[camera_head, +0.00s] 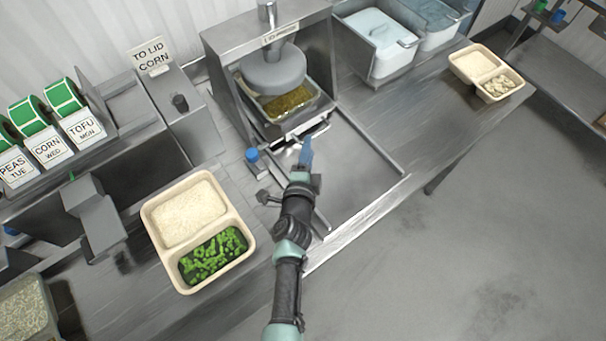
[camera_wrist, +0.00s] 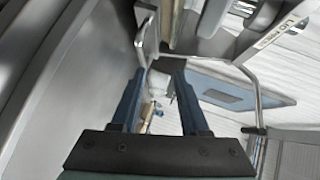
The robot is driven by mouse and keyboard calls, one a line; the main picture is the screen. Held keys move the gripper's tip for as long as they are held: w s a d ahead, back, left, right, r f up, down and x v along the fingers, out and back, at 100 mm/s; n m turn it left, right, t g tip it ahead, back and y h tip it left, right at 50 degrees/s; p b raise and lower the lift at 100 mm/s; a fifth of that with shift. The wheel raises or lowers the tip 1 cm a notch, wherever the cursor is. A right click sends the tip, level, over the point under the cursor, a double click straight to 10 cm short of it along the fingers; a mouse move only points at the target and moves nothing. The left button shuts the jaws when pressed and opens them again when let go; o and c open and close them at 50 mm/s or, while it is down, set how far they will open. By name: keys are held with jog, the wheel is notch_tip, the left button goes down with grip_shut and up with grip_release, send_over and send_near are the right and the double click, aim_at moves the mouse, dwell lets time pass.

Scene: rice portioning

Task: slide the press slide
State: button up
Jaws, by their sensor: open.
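The press (camera_head: 222,62) is a grey metal frame with a round plate hanging over a pan of yellow-brown food (camera_head: 290,101). The pan sits on the press slide (camera_head: 298,128), which is inside the press frame. My gripper (camera_head: 306,146) is just in front of the slide's front edge, with its blue fingers pointing toward it. In the wrist view my gripper (camera_wrist: 158,78) is open, its two blue fingers apart with nothing held between them. A bent metal bar (camera_wrist: 143,45) shows beyond the fingertips. I cannot tell whether the fingers touch it.
A metal rail frame (camera_head: 384,190) lies on the counter in front of the press. A blue knob (camera_head: 252,154) stands left of my gripper. A tray of rice and green vegetables (camera_head: 248,226) is at lower left. Lidded tubs (camera_head: 378,64) and another filled tray (camera_head: 516,94) stand right.

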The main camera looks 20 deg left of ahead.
jog(key=f+p+v, duration=0.1)
jog(key=p+v, duration=0.2)
jog(key=v, duration=0.5)
dwell(0.5)
jog(key=shift+s, duration=0.1)
dwell(0.7)
jog(key=w+a+r+n+t+y+b, duration=0.1)
jog(key=w+r+n+t+y+b, duration=0.25)
jog(key=r, duration=1.35)
jog(key=w+r+n+t+h+b, duration=0.15)
jog(key=w+r+n, duration=0.45)
jog(key=r, duration=1)
jog(key=s+d+r+n+t+b, duration=0.1)
jog(key=s+d+r+n+t, duration=0.15)
jog(key=r, duration=0.65)
jog(key=s+d+r+n+t, duration=0.1)
jog(key=d+r, duration=0.2)
jog(key=r, duration=0.6)
jog(key=s+d+r+n+t+h+b, duration=0.1)
jog(key=s+d+r+t+h, duration=0.3)
jog(key=s+r, duration=0.8)
jog(key=shift+s+d+n+b, duration=0.3)
jog(key=shift+s+d+b, duration=0.3)
jog(key=shift+d, duration=0.65)
